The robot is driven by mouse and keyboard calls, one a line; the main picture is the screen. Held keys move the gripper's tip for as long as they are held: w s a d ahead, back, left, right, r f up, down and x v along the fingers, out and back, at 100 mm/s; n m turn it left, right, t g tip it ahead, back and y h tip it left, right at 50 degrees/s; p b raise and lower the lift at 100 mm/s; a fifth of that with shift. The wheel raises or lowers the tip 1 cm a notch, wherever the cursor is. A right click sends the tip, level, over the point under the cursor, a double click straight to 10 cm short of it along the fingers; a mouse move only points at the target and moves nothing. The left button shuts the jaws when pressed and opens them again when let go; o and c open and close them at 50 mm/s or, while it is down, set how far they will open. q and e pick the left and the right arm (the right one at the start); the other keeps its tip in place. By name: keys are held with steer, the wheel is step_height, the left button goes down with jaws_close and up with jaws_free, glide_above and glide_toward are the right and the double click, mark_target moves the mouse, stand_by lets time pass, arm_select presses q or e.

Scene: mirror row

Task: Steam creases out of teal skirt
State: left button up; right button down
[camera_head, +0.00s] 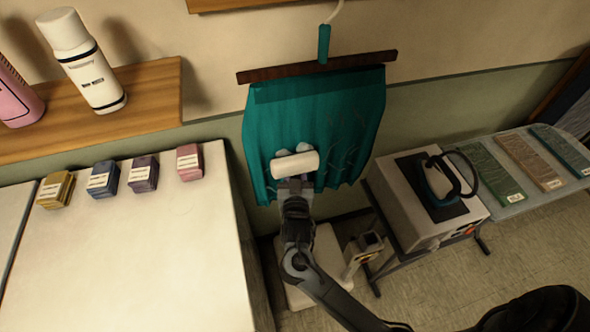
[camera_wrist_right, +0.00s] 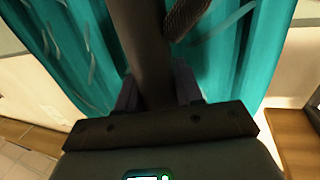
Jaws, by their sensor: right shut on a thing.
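The teal skirt (camera_head: 330,110) hangs from a dark brown hanger bar (camera_head: 318,68) against the wall. Pale crease lines show on its right part in the head view. In the right wrist view the skirt (camera_wrist_right: 85,40) fills the background, with pale creases on the left. My right gripper (camera_head: 294,187) is shut on the steamer, whose white head (camera_head: 295,165) is in front of the skirt's lower middle. Small white puffs show above the head. The steamer's dark handle (camera_wrist_right: 147,50) stands between the fingers. I cannot tell whether the head touches the cloth. My left gripper is out of view.
A white table (camera_head: 130,260) at left carries several small coloured boxes. A wooden shelf (camera_head: 150,95) above holds a white bottle (camera_head: 85,65) and a pink one. At right, an iron (camera_head: 440,180) rests on a grey box, beside a board with fabric swatches (camera_head: 535,160).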

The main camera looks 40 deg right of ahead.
steer(key=shift+f+b, duration=8.6)
steer(key=shift+f, duration=2.15)
steer(key=s+p, duration=0.1)
steer(key=s+a+p, duration=0.1)
steer(key=s, duration=0.1)
steer(key=s+a, duration=0.1)
steer(key=shift+s+p, duration=0.2)
steer(key=shift+p, duration=0.2)
steer(key=shift+s, duration=0.1)
